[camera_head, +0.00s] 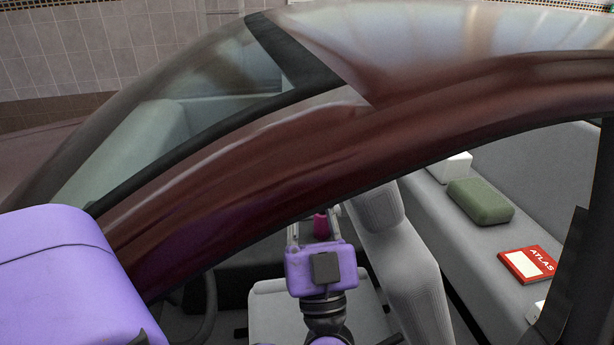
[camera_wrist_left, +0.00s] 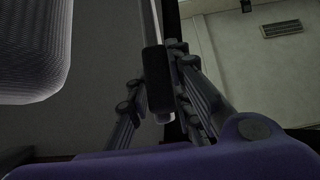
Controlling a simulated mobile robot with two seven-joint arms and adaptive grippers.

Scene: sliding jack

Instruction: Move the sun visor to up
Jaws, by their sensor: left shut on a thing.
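My left gripper (camera_head: 314,226) is inside the car, seen through the side opening, below the dark red roof rail (camera_head: 330,140). Its fingertips point up and away from the head camera. In the head view I cannot make out the visor. My right gripper is not in view.
A light grey seat back (camera_head: 412,265) stands close right of the gripper. A small magenta object (camera_head: 321,226) shows near the fingertips. The rear seat holds a green box (camera_head: 480,201), a white box (camera_head: 450,167) and a red atlas (camera_head: 527,264). A steering wheel rim (camera_head: 210,305) is lower left.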

